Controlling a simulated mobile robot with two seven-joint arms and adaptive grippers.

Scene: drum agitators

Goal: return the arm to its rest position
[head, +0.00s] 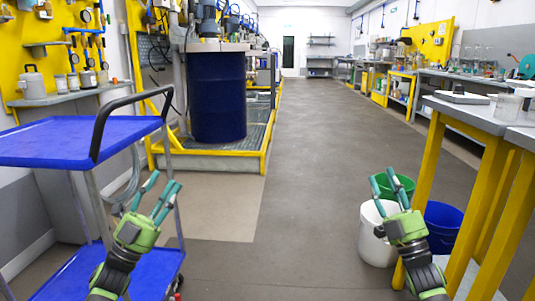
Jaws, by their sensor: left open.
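My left gripper (164,180) is raised at the lower left in the head view, its teal fingers apart and pointing up and away. Nothing is between them. It overlaps the right side of the blue cart (60,145) in the picture; I see no clear contact. My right gripper (383,178) is at the lower right, its fingers also apart with nothing held. It appears in front of the white bucket (374,240) and green bucket (404,186).
A dark blue drum (218,95) stands on a yellow-edged platform (205,162) ahead. A blue bucket (443,222) is by the yellow-legged table (475,112) on the right. The middle aisle floor (315,150) is clear.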

